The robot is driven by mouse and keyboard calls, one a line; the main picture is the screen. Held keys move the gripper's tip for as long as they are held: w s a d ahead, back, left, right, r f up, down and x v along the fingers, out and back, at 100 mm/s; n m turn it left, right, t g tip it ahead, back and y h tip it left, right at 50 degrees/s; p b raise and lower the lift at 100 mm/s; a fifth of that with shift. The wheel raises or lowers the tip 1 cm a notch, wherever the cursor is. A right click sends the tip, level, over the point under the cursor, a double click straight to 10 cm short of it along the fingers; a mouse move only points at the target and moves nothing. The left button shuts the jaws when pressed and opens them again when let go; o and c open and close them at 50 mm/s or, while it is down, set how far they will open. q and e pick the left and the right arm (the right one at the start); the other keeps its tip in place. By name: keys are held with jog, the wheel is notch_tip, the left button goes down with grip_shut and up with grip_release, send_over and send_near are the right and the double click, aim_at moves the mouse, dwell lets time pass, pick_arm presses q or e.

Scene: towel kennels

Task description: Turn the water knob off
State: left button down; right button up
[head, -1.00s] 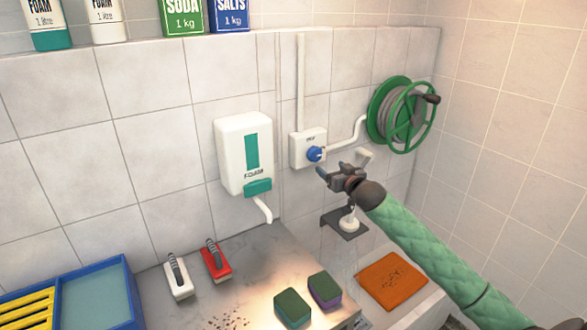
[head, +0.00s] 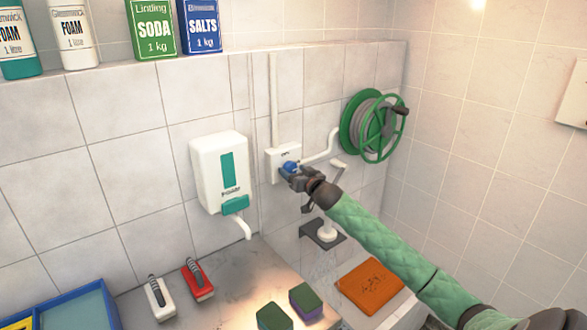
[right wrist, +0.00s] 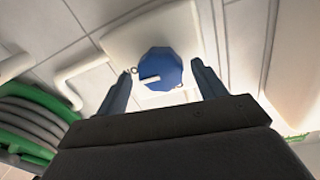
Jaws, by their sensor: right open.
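The blue water knob (head: 289,166) sits on a white wall box (head: 271,163), between the dispenser and the hose reel. My right gripper (head: 292,171) is at the knob, partly covering it in the head view. In the right wrist view the knob (right wrist: 172,65) shows between the two open fingers (right wrist: 162,76), with a gap on each side; I cannot tell if the tips reach around it. A white pointer mark on the knob points left there. My left gripper is not in view.
A white dispenser (head: 215,180) hangs left of the knob. The green hose reel (head: 372,125) is to its right. Brushes, sponges (head: 306,299) and an orange towel (head: 370,286) lie below. Bottles and boxes (head: 153,28) stand on the ledge above.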

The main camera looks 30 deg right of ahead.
jog(key=shift+w+a, duration=0.15)
jog(key=shift+w, duration=0.15)
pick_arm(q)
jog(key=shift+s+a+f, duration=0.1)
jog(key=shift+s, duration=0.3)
pick_arm(e)
jog(key=c, duration=1)
